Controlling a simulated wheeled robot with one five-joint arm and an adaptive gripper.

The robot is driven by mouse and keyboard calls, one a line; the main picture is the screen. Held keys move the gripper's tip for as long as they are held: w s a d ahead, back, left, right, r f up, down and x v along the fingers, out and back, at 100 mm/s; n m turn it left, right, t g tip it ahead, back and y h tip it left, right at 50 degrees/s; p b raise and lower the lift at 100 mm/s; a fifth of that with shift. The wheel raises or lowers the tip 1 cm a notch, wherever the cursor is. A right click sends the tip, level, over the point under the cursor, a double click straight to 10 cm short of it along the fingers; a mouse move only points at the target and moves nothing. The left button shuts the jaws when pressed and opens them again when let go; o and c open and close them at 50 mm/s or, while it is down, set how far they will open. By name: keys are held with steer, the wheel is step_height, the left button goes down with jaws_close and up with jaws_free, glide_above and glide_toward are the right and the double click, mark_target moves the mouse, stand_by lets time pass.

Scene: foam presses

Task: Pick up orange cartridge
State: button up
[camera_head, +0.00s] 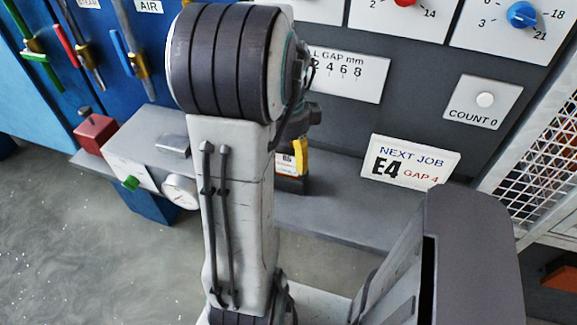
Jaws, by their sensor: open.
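A small block with orange-yellow edges and a pale label (287,164), seemingly the orange cartridge, stands on the grey ledge (330,215) just right of my arm. My arm hides its left side, and its label is too small to read surely. My gripper (299,128) shows only in part as dark pieces behind my arm, right above the block. It is open. Its fingertips are mostly hidden, and I cannot tell whether they touch the block or stand around it.
A sign (410,162) reading "NEXT JOB E4 GAP 4" stands at the ledge's right. Left are a gauge (180,191), a red block (94,133) and blue panels with levers. A mesh guard (545,150) borders the right; another orange object (561,278) lies beyond it.

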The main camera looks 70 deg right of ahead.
mark_target(288, 166)
steer(key=shift+f, duration=1.85)
jaws_close()
steer(key=shift+r, duration=0.1)
